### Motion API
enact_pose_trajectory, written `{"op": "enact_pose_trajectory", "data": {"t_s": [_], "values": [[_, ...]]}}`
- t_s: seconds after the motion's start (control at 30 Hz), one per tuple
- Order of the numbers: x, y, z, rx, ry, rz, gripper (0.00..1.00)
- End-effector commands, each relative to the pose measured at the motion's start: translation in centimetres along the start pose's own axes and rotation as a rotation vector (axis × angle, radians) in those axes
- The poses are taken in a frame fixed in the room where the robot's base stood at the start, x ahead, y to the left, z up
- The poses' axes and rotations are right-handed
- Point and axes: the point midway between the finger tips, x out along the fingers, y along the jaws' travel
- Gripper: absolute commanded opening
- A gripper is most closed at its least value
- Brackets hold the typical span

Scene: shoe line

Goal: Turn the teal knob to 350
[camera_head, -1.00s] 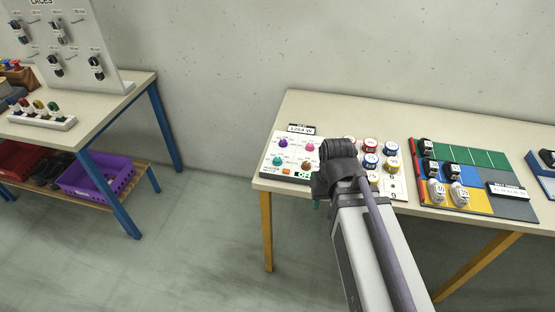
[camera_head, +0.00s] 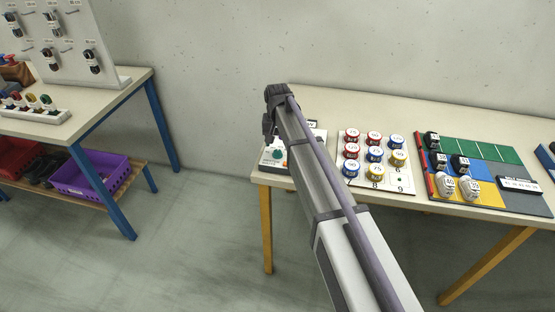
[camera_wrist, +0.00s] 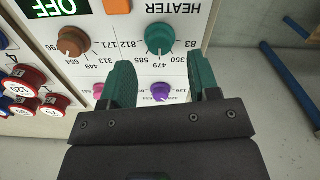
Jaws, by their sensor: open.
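The teal knob (camera_wrist: 160,38) sits on a white panel (camera_wrist: 200,22) marked HEATER in the wrist view, with printed numbers around it, among them 350, 479, 585 and 83. A small white mark shows on its lower edge; its exact pointing is hard to tell. My gripper (camera_wrist: 162,72) is open, its green fingers spread to left and right below the knob in that picture, and appears empty. In the head view the knob (camera_head: 276,155) shows small on the panel under my wrist; my fingertips are not clear there.
In the wrist view, a brown knob (camera_wrist: 72,42), a purple knob (camera_wrist: 162,92) and a pink knob (camera_wrist: 98,89) share the panel, beside a green OFF display (camera_wrist: 53,6). Several round tins (camera_head: 374,154) stand on a board right of the panel. The left table (camera_head: 100,105) stands apart.

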Motion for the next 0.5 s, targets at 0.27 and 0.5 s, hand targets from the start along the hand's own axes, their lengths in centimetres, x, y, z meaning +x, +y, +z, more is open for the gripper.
{"op": "enact_pose_trajectory", "data": {"t_s": [0.27,0.5], "values": [[4.0,0.0,0.0,0.0,0.0,0.0,0.56],[3.7,0.0,0.0,0.0,0.0,0.0,0.51]]}}
